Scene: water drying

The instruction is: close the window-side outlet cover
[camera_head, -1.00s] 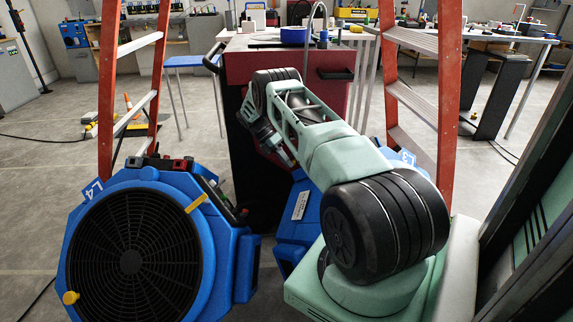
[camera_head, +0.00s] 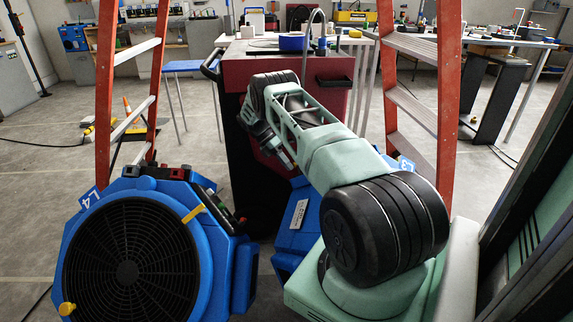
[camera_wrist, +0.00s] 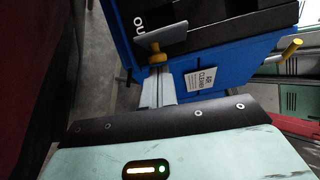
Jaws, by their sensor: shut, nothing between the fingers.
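I cannot tell which part is the outlet cover. In the head view the blue machine (camera_head: 290,240) is partly hidden behind my arm. My gripper (camera_wrist: 157,80) is shut and empty, its fingers just below the yellow knob; contact is unclear.
A second blue machine (camera_head: 225,270) with a black round grille stands front left. A red cart (camera_head: 300,68) stands ahead, between orange ladder legs (camera_head: 107,90) and (camera_head: 448,100). A dark frame (camera_head: 530,220) is close at right. Bare floor (camera_head: 50,160) lies at left.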

